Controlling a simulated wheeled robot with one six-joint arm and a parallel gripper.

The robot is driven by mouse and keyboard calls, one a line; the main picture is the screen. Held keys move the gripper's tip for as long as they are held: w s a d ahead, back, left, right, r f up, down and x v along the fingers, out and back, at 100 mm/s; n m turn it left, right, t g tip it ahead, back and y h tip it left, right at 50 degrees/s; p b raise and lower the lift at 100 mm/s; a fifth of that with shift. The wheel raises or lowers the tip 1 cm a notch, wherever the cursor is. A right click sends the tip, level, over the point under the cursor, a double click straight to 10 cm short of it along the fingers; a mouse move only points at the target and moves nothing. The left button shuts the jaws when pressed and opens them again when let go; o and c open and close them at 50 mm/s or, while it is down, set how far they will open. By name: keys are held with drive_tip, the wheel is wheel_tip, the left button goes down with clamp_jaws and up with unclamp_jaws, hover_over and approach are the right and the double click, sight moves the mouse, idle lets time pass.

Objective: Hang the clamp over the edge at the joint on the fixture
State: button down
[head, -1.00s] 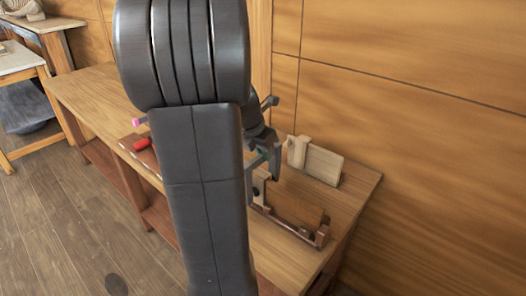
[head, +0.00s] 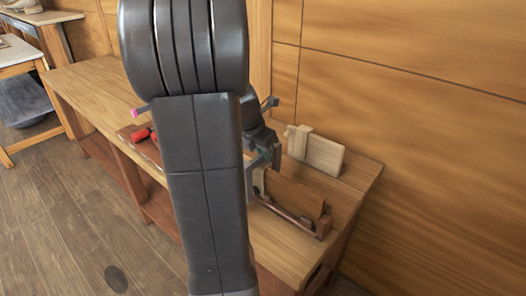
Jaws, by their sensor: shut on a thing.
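My gripper (head: 268,157) is at the near-right part of the workbench, partly hidden behind my arm. It is shut on the clamp, which is mostly hidden; a pale wooden piece (head: 259,180) just below the fingers seems to be part of it. The fixture (head: 308,222), a dark brown wooden frame with a long rail and an upright brown board (head: 298,196), stands on the bench below and right of the gripper. The gripper is at the fixture's left end. I cannot tell whether the clamp touches the board's edge, and the joint is not clear.
A pale wooden block with an upright peg (head: 315,151) stands on the bench behind the fixture, near the wall. A red-handled thing (head: 140,135) lies left of my arm. The workbench (head: 90,82) is clear at its far left. A wooden wall (head: 420,120) closes the right side.

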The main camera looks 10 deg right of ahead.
drive_tip(key=shift+f, duration=0.1)
idle(0.3)
drive_tip(key=shift+s+a, duration=0.2)
drive_tip(key=shift+a, duration=0.05)
idle(0.3)
drive_tip(key=c, duration=1.4)
unclamp_jaws()
drive_tip(key=shift+s+f, duration=0.1)
drive_tip(key=shift+o, duration=0.2)
drive_tip(key=v, duration=1.4)
drive_tip(key=shift+f, duration=0.1)
drive_tip(key=x, duration=1.4)
drive_tip(key=shift+d, duration=0.15)
